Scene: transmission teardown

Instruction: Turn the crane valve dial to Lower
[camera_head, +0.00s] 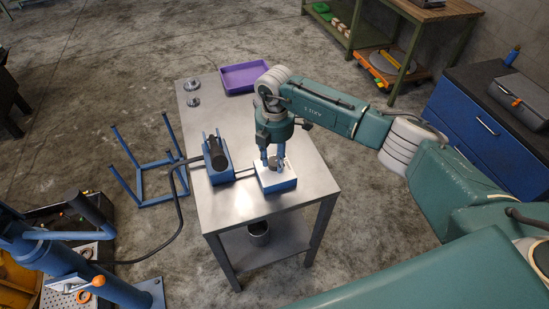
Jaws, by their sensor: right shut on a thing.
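The crane valve is a small blue box with a white top (280,181) on the metal table. Its dial (270,164) is a small dark round part on top, mostly hidden by my fingers. My right gripper (272,158) reaches in from the right, points straight down over the box and is shut on the dial. The dial's setting and its labels are too small and covered to read. My left gripper is not in view.
A blue pump unit with a black handle (217,150) stands left of the valve on the metal table (222,213), with a hose running left. A purple tray (244,77) and small metal parts (192,86) lie at the back. A blue crane (75,262) stands lower left.

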